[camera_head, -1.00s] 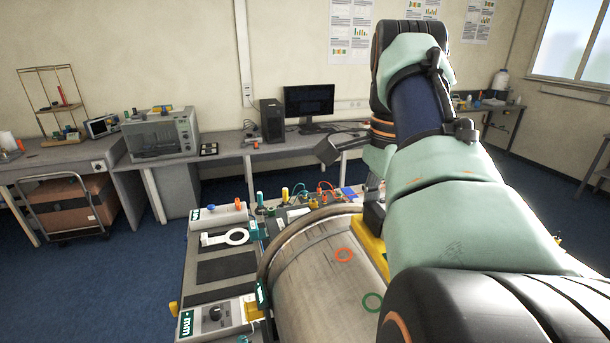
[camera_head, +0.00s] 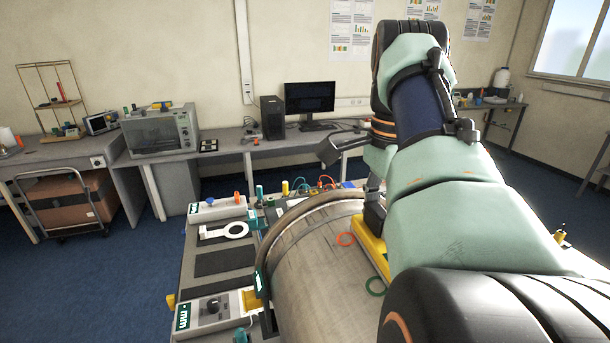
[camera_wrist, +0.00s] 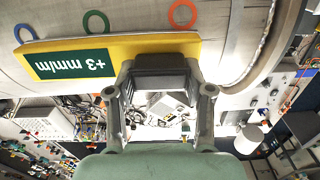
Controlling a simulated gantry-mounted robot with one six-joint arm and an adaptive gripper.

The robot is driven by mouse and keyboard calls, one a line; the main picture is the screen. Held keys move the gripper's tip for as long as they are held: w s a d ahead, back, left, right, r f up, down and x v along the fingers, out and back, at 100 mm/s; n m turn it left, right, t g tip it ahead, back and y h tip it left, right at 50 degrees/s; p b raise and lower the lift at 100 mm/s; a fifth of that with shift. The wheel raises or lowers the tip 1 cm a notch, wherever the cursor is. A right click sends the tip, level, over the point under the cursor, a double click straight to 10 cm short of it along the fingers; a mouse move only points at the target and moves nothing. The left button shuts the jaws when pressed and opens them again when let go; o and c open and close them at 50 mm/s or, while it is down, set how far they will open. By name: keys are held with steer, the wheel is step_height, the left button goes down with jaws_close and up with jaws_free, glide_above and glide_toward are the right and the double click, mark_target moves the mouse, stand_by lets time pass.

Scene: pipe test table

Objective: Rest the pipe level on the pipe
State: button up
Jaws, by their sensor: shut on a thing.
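The pipe level is a yellow bar (camera_wrist: 110,55) with a green "+3 mm/m" label and a black block on it. My gripper (camera_wrist: 165,88) is shut on that black block, with one finger on each side. The level also shows in the head view (camera_head: 371,251), partly hidden behind my arm. The pipe (camera_head: 315,275) is a large grey cylinder, and it fills the top of the wrist view (camera_wrist: 60,22). The level lies along the pipe in both views, close to its surface. I cannot tell whether they touch.
The bench (camera_head: 222,262) left of the pipe holds a white ring-ended tool (camera_head: 225,231) and a knobbed box (camera_head: 212,306).

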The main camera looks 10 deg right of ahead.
steer(key=shift+f, duration=0.15)
steer(key=o, duration=1.5)
